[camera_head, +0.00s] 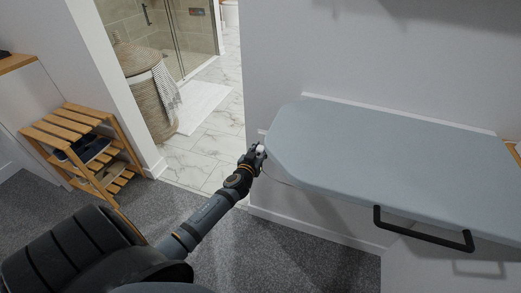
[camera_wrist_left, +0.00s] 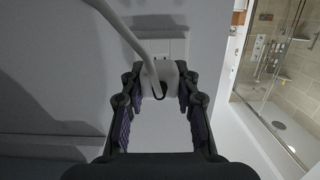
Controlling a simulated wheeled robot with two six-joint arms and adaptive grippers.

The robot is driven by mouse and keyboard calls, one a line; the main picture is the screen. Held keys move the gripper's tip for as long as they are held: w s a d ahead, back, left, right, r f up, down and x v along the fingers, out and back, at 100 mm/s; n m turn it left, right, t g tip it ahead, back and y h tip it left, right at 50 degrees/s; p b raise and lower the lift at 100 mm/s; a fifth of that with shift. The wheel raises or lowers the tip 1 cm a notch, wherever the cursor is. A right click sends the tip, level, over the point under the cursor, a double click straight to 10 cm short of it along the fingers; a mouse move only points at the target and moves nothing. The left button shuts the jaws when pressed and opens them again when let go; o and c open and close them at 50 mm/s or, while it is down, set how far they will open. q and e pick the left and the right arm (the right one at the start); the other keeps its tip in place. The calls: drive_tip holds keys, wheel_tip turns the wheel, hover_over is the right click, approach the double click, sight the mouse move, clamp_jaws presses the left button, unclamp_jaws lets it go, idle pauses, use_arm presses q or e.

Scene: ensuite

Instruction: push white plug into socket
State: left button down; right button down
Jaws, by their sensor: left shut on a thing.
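My left gripper (camera_head: 253,157) reaches to the wall beside the left end of the ironing board. In the left wrist view its two fingers (camera_wrist_left: 159,84) are shut on the white plug (camera_wrist_left: 160,77), one on each side. The plug's white cord (camera_wrist_left: 123,30) curves up to the upper left. A white socket plate (camera_wrist_left: 166,46) is on the wall just beyond and above the plug. The plug is close to the plate, but its prongs are hidden and I cannot tell whether it is in the socket. A bit of white plug (camera_head: 260,148) shows in the head view. My right gripper is not in view.
A grey-blue ironing board (camera_head: 390,150) juts out from the wall at right, with a black handle (camera_head: 422,229) below it. The doorway to the marble-floored bathroom is left of the gripper. A wooden shoe rack (camera_head: 82,150) and a wicker basket (camera_head: 147,95) stand farther left.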

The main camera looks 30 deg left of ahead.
use_arm(q)
drive_tip(key=shift+b, duration=0.5)
idle(1.2)
drive_tip(key=shift+x, duration=1.2)
drive_tip(key=c, duration=0.9)
unclamp_jaws()
drive_tip(key=shift+w+r, duration=0.1)
drive_tip(key=shift+r, duration=0.1)
drive_tip(key=v, duration=1.2)
